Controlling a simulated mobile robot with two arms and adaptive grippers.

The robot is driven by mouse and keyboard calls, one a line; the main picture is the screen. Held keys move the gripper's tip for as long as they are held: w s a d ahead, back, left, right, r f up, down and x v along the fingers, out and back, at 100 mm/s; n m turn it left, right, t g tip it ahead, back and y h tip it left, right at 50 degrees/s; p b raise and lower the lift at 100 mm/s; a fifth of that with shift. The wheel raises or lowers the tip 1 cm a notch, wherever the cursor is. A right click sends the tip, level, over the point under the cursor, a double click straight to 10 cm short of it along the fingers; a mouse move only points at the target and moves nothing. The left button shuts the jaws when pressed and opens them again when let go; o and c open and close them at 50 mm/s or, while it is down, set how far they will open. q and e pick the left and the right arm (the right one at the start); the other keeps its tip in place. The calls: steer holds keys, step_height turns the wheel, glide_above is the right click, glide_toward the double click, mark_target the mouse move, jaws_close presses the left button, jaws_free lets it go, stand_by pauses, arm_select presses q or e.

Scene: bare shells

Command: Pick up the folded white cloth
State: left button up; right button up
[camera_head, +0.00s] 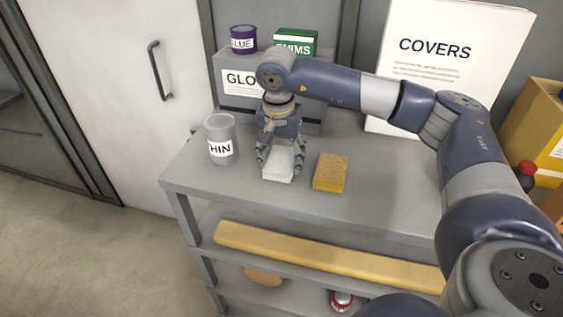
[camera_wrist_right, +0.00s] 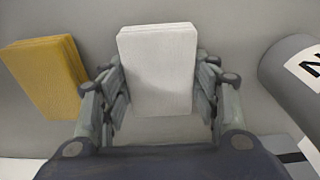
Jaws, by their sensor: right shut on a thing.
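The folded white cloth (camera_head: 278,166) is at the front edge area of the grey shelf's top, between a grey can and a yellow folded cloth. My right gripper (camera_head: 279,160) points down over it, with its fingers shut on the cloth's two sides. In the right wrist view the white cloth (camera_wrist_right: 158,68) sits between the fingers (camera_wrist_right: 160,95). I cannot tell whether the cloth touches the shelf top or is slightly above it. My left gripper is not in view.
The yellow folded cloth (camera_head: 330,172) lies close on the right. The grey can (camera_head: 221,140) stands close on the left. Behind are a grey box (camera_head: 235,82), a purple can (camera_head: 243,39), a green box (camera_head: 296,42) and a white COVERS board (camera_head: 440,65). The shelf top (camera_head: 390,205) is clear further right.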

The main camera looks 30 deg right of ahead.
mark_target(281, 160)
steer(key=shift+r+b, duration=0.3)
step_height(281, 160, up, 2)
steer(key=shift+w+r+b, duration=0.1)
steer(key=shift+w+b, duration=0.05)
steer(key=shift+b, duration=0.5)
steer(key=shift+s+a+r+b, duration=0.2)
steer(key=shift+s+a+b, duration=0.15)
steer(key=shift+s, duration=0.15)
arm_select(q)
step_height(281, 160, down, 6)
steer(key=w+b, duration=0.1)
steer(key=b, duration=0.2)
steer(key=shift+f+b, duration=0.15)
steer(key=shift+b, duration=0.25)
arm_select(e)
steer(key=s+a+r, duration=0.1)
steer(key=s+a, duration=0.8)
steer(key=s, duration=0.2)
steer(key=shift+s+r, duration=0.4)
steer(key=shift+a, duration=0.1)
